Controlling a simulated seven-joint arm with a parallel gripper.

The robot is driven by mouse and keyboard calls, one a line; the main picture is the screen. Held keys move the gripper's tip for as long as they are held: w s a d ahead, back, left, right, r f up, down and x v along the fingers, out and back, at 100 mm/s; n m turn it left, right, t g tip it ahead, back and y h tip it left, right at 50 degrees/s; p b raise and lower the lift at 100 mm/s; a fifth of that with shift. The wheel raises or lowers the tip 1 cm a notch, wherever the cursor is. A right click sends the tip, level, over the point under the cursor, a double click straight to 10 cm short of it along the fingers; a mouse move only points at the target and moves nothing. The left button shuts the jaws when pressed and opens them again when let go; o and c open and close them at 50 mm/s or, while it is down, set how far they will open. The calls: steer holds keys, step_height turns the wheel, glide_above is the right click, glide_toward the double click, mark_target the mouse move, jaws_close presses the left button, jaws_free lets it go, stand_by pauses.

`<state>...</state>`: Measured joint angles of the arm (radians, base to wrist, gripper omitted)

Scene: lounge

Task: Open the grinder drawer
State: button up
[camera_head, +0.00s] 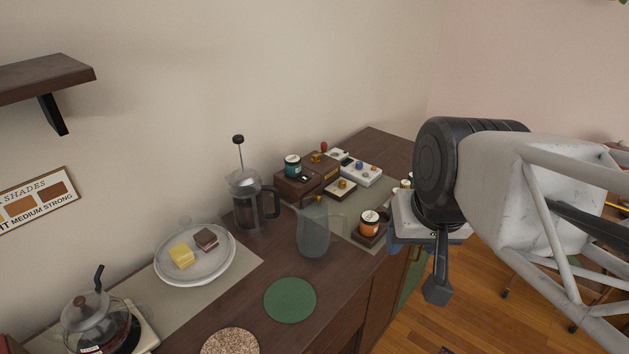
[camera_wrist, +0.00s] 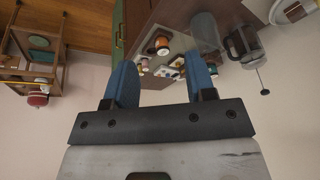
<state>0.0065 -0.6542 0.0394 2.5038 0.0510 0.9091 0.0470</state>
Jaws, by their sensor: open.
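A brown wooden box (camera_head: 318,164) stands among small items on the sideboard in the head view, with a brass-coloured piece and a red knob by its top; it looks like the grinder. A small low box with a gold knob (camera_head: 343,183) is just in front of it; I cannot tell whether this is its drawer. My gripper (camera_wrist: 161,82) is open and empty, its two blue fingers spread apart in the wrist view. In the head view it hangs at the right, apart from the grinder, with its fingers mostly hidden. The items between the fingers in the wrist view are small and distant.
A teal jar (camera_head: 292,166) on a wooden block, an orange jar (camera_head: 369,223), a grey pitcher (camera_head: 313,229) and a white box with knobs (camera_head: 361,171) stand close around. A French press (camera_head: 246,200) and a cake plate (camera_head: 194,269) are further left. The wall is behind.

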steer(key=w+a+f+m+y, duration=0.1)
steer(key=w+a+m+y, duration=0.2)
steer(key=w+m, duration=0.5)
steer(key=w+a+f+m+y, duration=0.2)
steer(key=w+a+m, duration=0.1)
steer(key=w, duration=1)
steer(key=m+t+y, duration=0.1)
steer(key=m+t, duration=0.1)
steer(key=m, duration=1.3)
glide_toward(317, 191)
steer(key=s, duration=0.1)
steer(key=s+f, duration=0.1)
steer(key=s, duration=0.1)
steer(key=shift+f, duration=0.15)
steer(key=shift+w+a+f, duration=0.1)
steer(key=shift+x, duration=3.7)
steer(key=shift+w, duration=0.1)
